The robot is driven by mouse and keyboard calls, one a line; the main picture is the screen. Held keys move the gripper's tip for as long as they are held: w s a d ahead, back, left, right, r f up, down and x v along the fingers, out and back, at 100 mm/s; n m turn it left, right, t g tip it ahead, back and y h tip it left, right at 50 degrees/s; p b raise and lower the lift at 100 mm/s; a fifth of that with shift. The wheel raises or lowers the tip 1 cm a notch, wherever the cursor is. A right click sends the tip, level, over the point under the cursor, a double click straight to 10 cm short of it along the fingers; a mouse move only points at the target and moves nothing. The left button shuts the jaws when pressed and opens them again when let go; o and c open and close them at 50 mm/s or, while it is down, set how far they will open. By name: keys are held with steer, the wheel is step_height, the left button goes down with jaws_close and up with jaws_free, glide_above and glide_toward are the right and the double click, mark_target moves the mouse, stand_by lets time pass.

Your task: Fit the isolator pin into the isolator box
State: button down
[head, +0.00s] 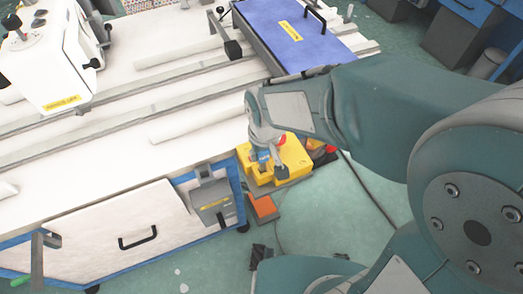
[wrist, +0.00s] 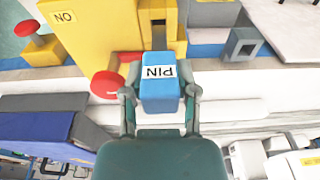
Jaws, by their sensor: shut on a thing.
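The isolator pin is a blue block with a white "PIN" label (wrist: 160,92). My gripper (wrist: 160,98) is shut on it, one finger on each side. The yellow isolator box (wrist: 98,22) stands straight ahead of the pin, with a grey upright slot in its face (wrist: 158,36). The pin's far end lies just below the slot in the wrist view; whether they touch cannot be told. In the head view my gripper (head: 266,142) is in front of the yellow box (head: 292,160) and partly covers it, with a bit of blue pin (head: 263,157) showing.
Red knobs (wrist: 107,84) stand beside the box on the left. A grey hollow square part (wrist: 242,44) is on its right. The white workbench (head: 120,135) with a blue case (head: 285,35) fills the left and back. A grey box (head: 213,205) hangs on the bench side.

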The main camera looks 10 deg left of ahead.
steer(key=shift+f, duration=2.2)
stand_by(0.5)
steer(key=shift+c, duration=1.5)
jaws_free()
step_height(320, 180, up, 12)
steer(key=s, duration=0.1)
steer(key=shift+d, duration=0.45)
steer(key=shift+f, duration=0.1)
